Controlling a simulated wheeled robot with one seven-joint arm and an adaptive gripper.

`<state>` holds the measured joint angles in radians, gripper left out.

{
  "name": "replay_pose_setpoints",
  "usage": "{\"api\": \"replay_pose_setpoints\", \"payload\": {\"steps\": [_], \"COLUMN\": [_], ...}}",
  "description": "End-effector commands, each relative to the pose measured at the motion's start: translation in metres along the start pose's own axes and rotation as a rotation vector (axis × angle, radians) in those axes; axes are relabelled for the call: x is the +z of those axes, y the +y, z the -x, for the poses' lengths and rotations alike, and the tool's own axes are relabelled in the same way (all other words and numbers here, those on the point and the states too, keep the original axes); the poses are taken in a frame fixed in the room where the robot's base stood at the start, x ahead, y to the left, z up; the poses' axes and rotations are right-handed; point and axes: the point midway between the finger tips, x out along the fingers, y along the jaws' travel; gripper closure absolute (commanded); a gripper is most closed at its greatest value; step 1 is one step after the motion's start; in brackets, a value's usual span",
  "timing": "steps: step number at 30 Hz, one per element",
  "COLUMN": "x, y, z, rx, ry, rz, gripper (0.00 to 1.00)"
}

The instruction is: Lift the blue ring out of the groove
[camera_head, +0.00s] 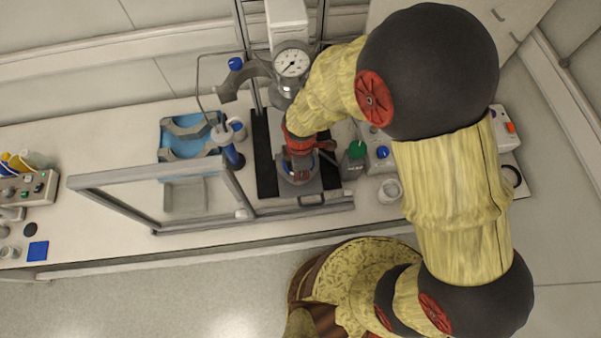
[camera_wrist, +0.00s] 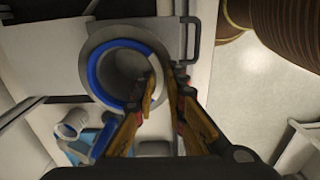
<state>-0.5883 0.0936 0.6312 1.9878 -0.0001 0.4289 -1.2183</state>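The blue ring (camera_wrist: 96,68) shows in the wrist view as a blue arc around the left and lower side of the round grey vessel opening (camera_wrist: 88,46). The right part of that circle looks pale grey, and my fingers cover some of it. My gripper (camera_wrist: 160,76) reaches over the right rim of the opening, its two fingertips close together. Whether the ring's edge is between them cannot be seen. In the head view my gripper (camera_head: 300,158) points down over the vessel (camera_head: 297,185), and a little blue shows at its rim.
A pressure gauge head (camera_head: 291,62) stands behind my gripper. A clear-panelled frame (camera_head: 150,175) is to the left, near a blue tray (camera_head: 165,140). A green-capped bottle (camera_head: 355,152) and a small cup (camera_head: 390,190) are close on the right.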

Motion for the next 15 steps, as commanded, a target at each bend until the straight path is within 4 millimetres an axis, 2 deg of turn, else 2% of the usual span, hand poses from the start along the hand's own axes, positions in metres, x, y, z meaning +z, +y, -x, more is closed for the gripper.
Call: {"api": "replay_pose_setpoints", "payload": {"steps": [12, 15], "x": [0.0000, 0.0000], "y": [-0.0001, -0.0001], "z": [-0.0001, -0.0001], "rx": [0.000, 0.000], "ry": [0.000, 0.000], "rz": [0.000, 0.000], "gripper": [1.00, 1.00]}}
